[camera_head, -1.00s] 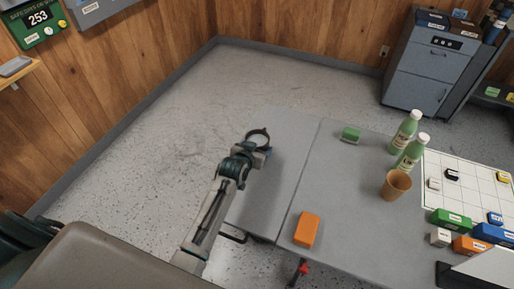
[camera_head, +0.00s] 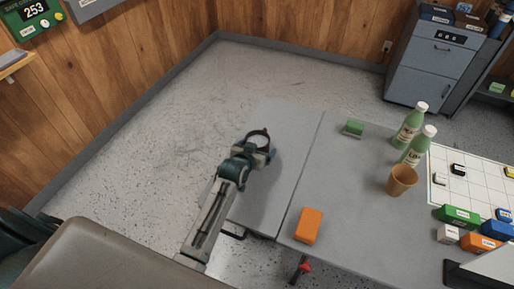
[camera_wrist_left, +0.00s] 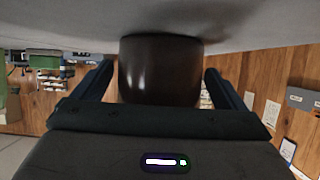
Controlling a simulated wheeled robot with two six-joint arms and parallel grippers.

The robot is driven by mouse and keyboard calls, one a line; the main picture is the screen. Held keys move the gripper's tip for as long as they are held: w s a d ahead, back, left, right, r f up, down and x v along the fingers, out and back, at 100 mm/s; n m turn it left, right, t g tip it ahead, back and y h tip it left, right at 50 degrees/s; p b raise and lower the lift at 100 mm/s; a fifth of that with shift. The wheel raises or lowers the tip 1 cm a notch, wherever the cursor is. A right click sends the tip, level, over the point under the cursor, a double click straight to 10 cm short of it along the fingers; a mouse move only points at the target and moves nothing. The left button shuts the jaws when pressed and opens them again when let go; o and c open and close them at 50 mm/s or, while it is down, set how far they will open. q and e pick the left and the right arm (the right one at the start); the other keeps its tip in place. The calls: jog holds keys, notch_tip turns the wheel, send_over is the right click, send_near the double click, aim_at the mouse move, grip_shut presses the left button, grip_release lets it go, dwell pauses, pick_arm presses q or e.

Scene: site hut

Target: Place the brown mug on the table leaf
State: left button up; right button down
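The brown mug (camera_wrist_left: 160,70) is large in the left wrist view, which is upside down, with the grey leaf surface at the top. Its base meets or nearly meets that surface. In the head view its dark round rim (camera_head: 258,131) shows at the end of my left arm, over the grey table leaf (camera_head: 275,185). My left gripper (camera_head: 256,148) has a finger on each side of the mug; thin gaps seem to show between fingers (camera_wrist_left: 160,78) and mug, so it looks open around it. My right gripper is not in view.
On the main table (camera_head: 345,220), right of the seam, are an orange block (camera_head: 308,226), a green block (camera_head: 353,128), two green bottles (camera_head: 409,122), a tan cup (camera_head: 401,181) and a white grid board (camera_head: 470,163) with blocks. The leaf around the mug is clear.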

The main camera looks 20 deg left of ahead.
pick_arm(q)
jog(key=shift+s+r, duration=0.1)
jog(key=shift+r, duration=0.05)
jog(key=b+v, duration=0.1)
jog(key=v, duration=1)
jog(key=shift+s+r, duration=0.2)
jog(key=shift+s, duration=0.15)
dwell(0.9)
